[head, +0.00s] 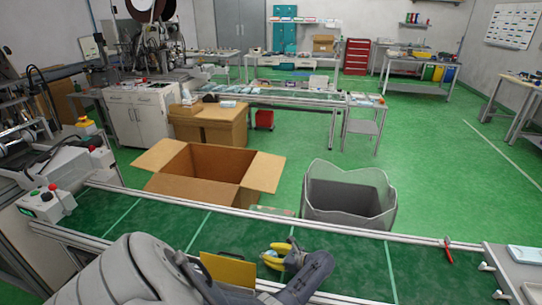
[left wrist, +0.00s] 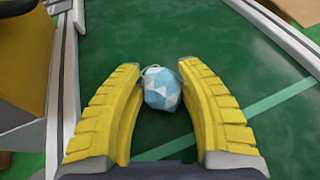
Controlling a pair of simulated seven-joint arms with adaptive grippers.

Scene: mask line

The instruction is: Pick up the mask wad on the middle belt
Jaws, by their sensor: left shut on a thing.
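The mask wad (left wrist: 162,90) is a crumpled light-blue and white ball with a faceted look. In the left wrist view it sits between the yellow ribbed fingers of my left gripper (left wrist: 160,76), near their tips. My left gripper is shut on it, over the green belt (left wrist: 125,35). In the head view my left gripper (head: 276,256) shows yellow fingers over the belt (head: 345,262), with a small bluish patch between them. The wad is mostly hidden there. I cannot tell whether it touches the belt. My right gripper is not in view.
An open cardboard box (head: 205,170) stands beyond the belt. A grey bin with a clear liner (head: 345,200) stands to its right. A metal rail (head: 405,238) edges the belt. A yellow panel (head: 228,270) is left of my gripper. A light-blue tray (head: 528,254) lies at right.

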